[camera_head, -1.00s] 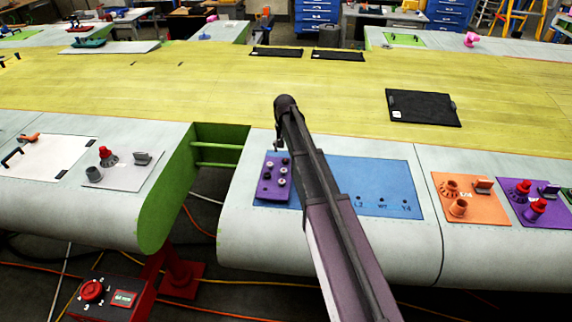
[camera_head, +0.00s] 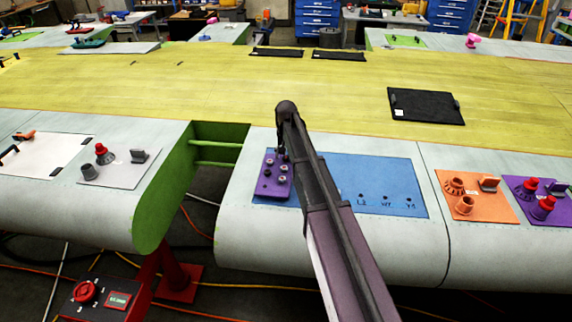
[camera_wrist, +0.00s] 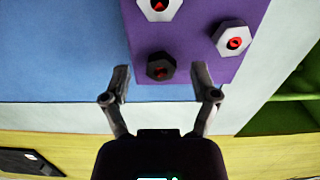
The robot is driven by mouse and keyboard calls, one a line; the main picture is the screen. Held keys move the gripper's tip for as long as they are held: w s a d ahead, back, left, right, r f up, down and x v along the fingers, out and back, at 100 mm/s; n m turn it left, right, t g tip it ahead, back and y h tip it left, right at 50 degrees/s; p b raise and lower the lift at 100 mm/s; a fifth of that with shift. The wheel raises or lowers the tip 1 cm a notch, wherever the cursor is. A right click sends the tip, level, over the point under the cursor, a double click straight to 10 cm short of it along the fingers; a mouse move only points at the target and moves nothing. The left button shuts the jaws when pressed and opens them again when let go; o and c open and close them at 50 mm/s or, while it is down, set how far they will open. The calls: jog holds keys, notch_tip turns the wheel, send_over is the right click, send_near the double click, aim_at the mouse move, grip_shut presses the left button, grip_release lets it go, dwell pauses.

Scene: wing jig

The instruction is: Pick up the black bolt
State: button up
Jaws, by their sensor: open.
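The black bolt (camera_wrist: 161,66) has a dark hexagonal head with a red centre. It sits on the purple plate (camera_wrist: 190,60), near the plate's edge in the wrist view. My gripper (camera_wrist: 161,82) is open, with one fingertip on each side of the black bolt in that view. No contact with the bolt shows. In the head view my gripper (camera_head: 282,152) hangs over the far right part of the purple plate (camera_head: 267,187). I cannot pick out the black bolt there, as the gripper covers that corner.
Silver bolts (camera_wrist: 235,40) stand on the same plate. The plate lies on a blue panel (camera_head: 340,195) with labelled holes. An orange plate (camera_head: 474,211) with fittings lies to the right. A green-walled gap (camera_head: 215,160) opens to the left of the panel.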

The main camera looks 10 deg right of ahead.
jog(key=shift+f, duration=0.3)
jog(key=shift+c, duration=0.2)
grip_shut()
